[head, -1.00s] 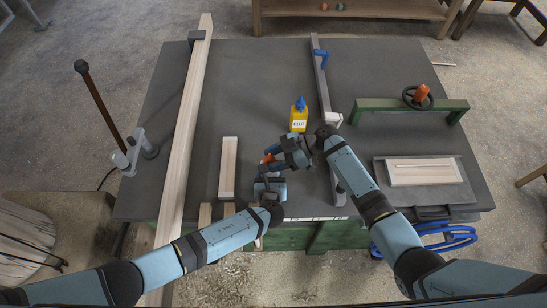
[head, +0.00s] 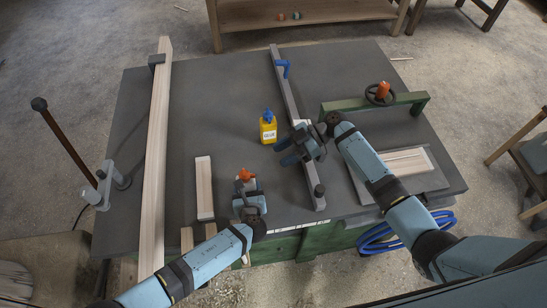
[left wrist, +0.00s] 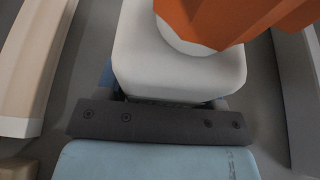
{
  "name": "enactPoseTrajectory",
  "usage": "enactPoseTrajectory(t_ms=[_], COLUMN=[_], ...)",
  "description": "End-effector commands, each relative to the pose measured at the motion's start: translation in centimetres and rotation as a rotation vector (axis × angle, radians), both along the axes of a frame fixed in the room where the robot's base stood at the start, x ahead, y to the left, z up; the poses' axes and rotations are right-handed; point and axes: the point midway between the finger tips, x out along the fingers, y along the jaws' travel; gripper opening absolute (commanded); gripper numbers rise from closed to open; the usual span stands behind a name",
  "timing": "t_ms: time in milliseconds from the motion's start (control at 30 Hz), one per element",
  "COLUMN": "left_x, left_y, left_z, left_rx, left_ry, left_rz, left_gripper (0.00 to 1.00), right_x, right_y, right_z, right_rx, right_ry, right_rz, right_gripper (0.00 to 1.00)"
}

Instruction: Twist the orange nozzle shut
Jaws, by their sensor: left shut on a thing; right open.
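The orange nozzle (head: 246,174) sits on top of a white bottle, just above my left gripper (head: 247,190). In the left wrist view the orange nozzle (left wrist: 235,18) looms large over the pale shoulder of the white bottle (left wrist: 180,72). My left gripper is shut on this bottle, and its dark finger crosses the bottle's near side. Most of the bottle is hidden by the gripper in the head view. My right gripper (head: 284,152) is open and empty, to the right of the nozzle and apart from it.
A yellow bottle with a blue cap (head: 268,131) stands behind the grippers. A long metal clamp bar (head: 287,88) runs beside my right gripper. A short wooden board (head: 204,188) lies left of the nozzle, with a long plank (head: 156,150) farther left. The table's back middle is clear.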

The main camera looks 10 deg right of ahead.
Motion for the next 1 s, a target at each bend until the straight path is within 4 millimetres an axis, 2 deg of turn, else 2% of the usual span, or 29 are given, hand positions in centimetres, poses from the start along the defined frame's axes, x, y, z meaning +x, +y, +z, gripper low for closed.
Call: enactPoseTrajectory(t_ms=[267, 333, 567, 767, 1000], left_x=[0.0, 0.0, 0.0, 0.0, 0.0], left_y=[0.0, 0.0, 0.0, 0.0, 0.0], left_z=[0.1, 0.1, 0.1, 0.1, 0.1], left_rx=[0.0, 0.0, 0.0, 0.0, 0.0], left_ry=[-0.001, -0.001, -0.001, -0.001, -0.001], left_rz=[0.0, 0.0, 0.0, 0.0, 0.0], left_gripper=[0.22, 0.22, 0.22, 0.22, 0.22], right_x=[0.0, 0.0, 0.1, -0.4, -1.2], right_y=[-0.1, -0.2, -0.5, 1.8, 6.2], right_z=[0.1, 0.1, 0.0, -0.9, -2.8], right_rx=[0.0, -0.001, 0.001, 0.003, 0.004], right_ry=[0.0, 0.0, 0.001, 0.002, 0.003], right_rz=[0.0, 0.0, 0.002, 0.001, 0.002], right_gripper=[0.45, 0.6, 0.6, 0.6, 0.6])
